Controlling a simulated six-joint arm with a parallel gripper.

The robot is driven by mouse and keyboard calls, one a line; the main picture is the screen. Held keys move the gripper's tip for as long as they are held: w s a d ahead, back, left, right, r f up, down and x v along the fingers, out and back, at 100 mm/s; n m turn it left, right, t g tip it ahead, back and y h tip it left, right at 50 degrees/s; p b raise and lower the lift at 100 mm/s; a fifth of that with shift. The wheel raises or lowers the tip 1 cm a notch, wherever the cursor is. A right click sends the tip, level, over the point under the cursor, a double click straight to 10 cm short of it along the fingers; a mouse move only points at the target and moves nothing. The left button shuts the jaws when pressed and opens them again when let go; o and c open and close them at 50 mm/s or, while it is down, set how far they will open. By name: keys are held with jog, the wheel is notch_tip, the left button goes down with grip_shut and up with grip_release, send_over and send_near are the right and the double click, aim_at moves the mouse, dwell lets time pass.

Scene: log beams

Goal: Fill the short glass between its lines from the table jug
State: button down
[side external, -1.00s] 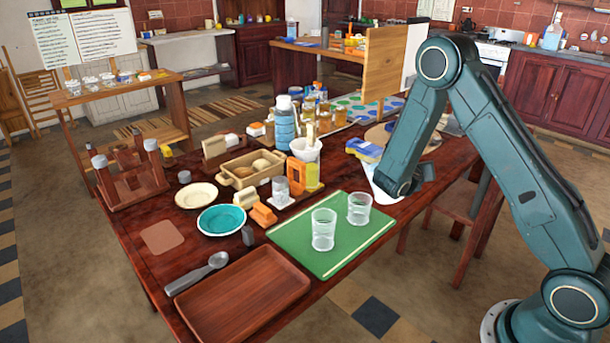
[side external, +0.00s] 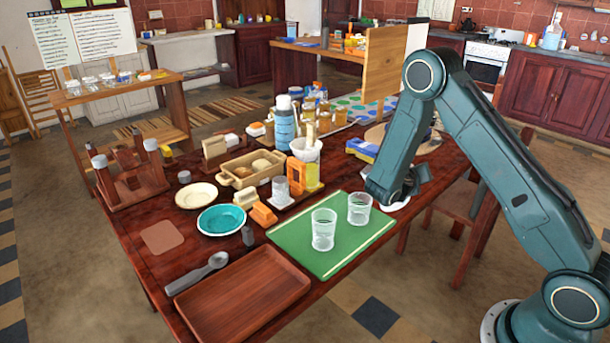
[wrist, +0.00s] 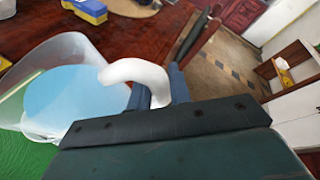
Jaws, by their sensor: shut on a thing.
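My gripper (side external: 398,192) is shut on the white handle of the jug (wrist: 18,105), just right of the green mat (side external: 305,258). The wrist view shows the handle between my fingers (wrist: 158,90) and pale blue liquid in the jug. In the side view my gripper hides most of the jug; a white part (side external: 396,205) shows below it. Two clear glasses stand upright on the mat. The back right glass (side external: 359,209) looks shorter than the front left glass (side external: 323,231). Both look empty of blue liquid; their lines are too small to read.
A wooden tray (side external: 243,294), a spoon (side external: 197,273) and a teal plate (side external: 221,220) lie left of the mat. A yellow-and-blue sponge (wrist: 88,10) lies beyond the jug.

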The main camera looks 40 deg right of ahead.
jog(key=shift+w, duration=0.1)
dwell(0.6)
jog(key=shift+w+a+f+n+g+h, duration=0.1)
jog(key=shift+w+a+n+g+h, duration=0.15)
jog(key=shift+n, duration=0.55)
jog(key=shift+d, duration=0.1)
jog(key=shift+w+r+n+h, duration=0.15)
jog(key=shift+r+n+h, duration=0.15)
jog(key=shift+n+h, duration=0.1)
dwell(1.3)
jog(key=shift+w+a+f+n+g, duration=0.15)
jog(key=shift+w+a+n+g, duration=0.05)
jog(key=shift+a+n+g, duration=0.1)
dwell(2.0)
jog(key=shift+w+r+n, duration=0.2)
jog(key=shift+r+n, duration=0.1)
dwell(2.1)
